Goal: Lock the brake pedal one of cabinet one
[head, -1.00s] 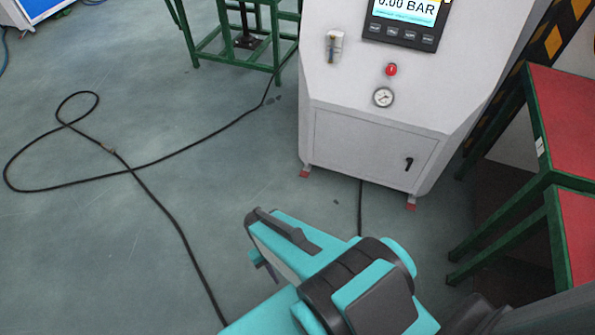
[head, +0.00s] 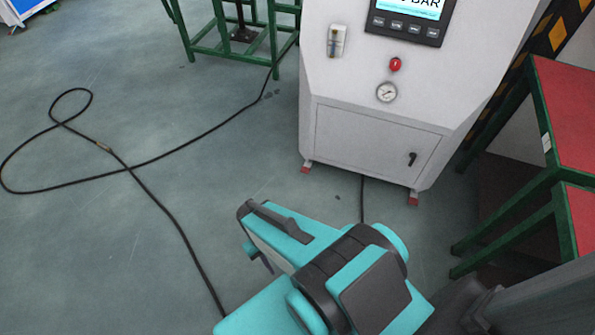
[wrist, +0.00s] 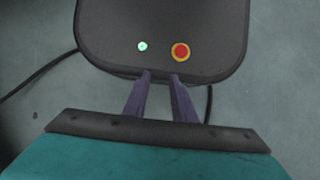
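The white cabinet (head: 330,100) stands upright on the floor at the upper right of the middle in the head view. Two small red pieces show at its base, one at the left front corner (head: 306,168) and one at the right front corner (head: 413,198); which of them is pedal one, I cannot tell. They are too small to show whether they are up or pressed. In the wrist view my gripper (wrist: 161,75) has two dark fingers apart with nothing between them. The head view shows my turquoise arm in front of the cabinet, apart from the red pieces; the fingers are not clear there.
A black cable (head: 180,225) loops over the floor at left, and another runs from under the cabinet. A green frame (head: 225,50) stands behind left. A green table with a red top (head: 575,110) stands close on the right. The floor left of the cabinet is otherwise open.

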